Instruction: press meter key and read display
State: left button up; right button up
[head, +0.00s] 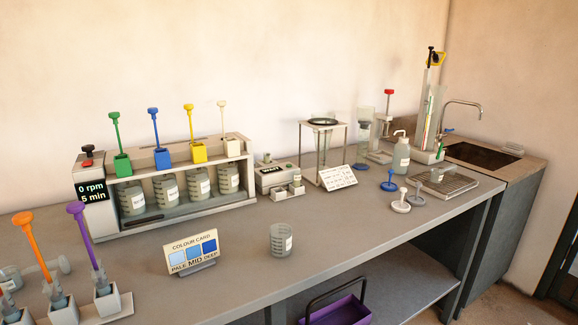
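The meter is probably the small beige box (278,178) on the bench, right of the stirrer rack. It has a small dark display (270,170) on its top, too small to read. Small round-topped vials (297,182) stand at its front right. A key on it cannot be made out at this size. Neither of my grippers shows in the head view.
The jar-stirrer rack (170,195) reads "0 rpm 5 min" and holds several jars. A beaker (281,240) and a colour card (192,252) stand in front. A white written card (337,178) leans right of the meter. Bench space before the meter is fairly clear.

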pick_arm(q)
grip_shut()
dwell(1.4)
